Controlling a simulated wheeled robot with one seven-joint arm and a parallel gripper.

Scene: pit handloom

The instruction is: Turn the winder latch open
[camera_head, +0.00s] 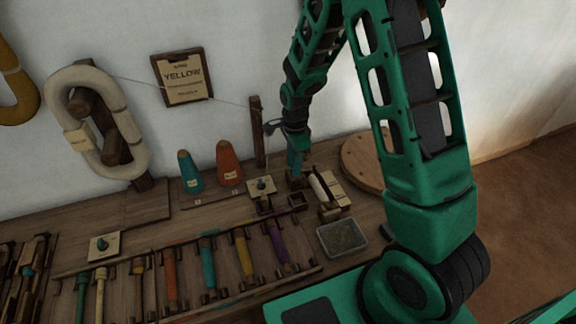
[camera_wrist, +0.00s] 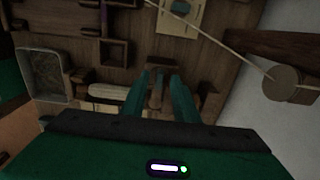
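My gripper (camera_head: 295,165) points down over the winder at the right part of the bench. In the wrist view its two green fingers (camera_wrist: 160,80) stand apart, with a small brown wooden piece (camera_wrist: 156,88) showing between them. This piece may be the winder latch; I cannot tell whether the fingers touch it. The winder (camera_head: 329,205) has a pale wound bobbin (camera_head: 319,186) beside my gripper, also seen in the wrist view (camera_wrist: 108,92) left of the fingers. My gripper partly hides the wooden parts under it.
A grey tray (camera_head: 342,238) stands in front of the winder. A cream plate with a dark knob (camera_head: 262,187), orange (camera_head: 229,163) and teal (camera_head: 189,171) cones and a wooden post (camera_head: 258,132) with a thread stand to the left. A rack of coloured bobbins (camera_head: 208,262) fills the front.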

